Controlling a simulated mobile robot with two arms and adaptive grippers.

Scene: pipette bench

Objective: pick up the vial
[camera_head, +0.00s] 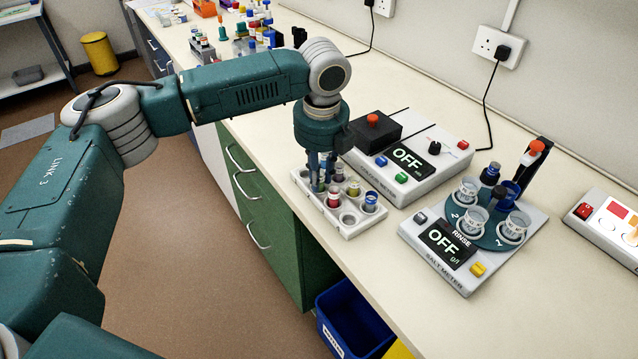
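A white vial rack (348,231) stands near the front edge of the bench. It holds several vials, among them a red one (333,197), a yellow-topped one (353,189) and a blue-topped one (371,198); some of its holes are empty. My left gripper (319,185) points straight down over the rack's left part, its fingers low among the vials. A vial partly shows at the fingers, but whether they grip it or only stand around it cannot be told. The fingers hide that corner of the rack. My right gripper is not in view.
A meter (425,170) reading OFF stands just behind the rack. A salt meter (465,280) with a cup carousel stands to the right. More bottles and racks crowd the far bench. A blue bin (345,310) is below the front edge. The bench front right is clear.

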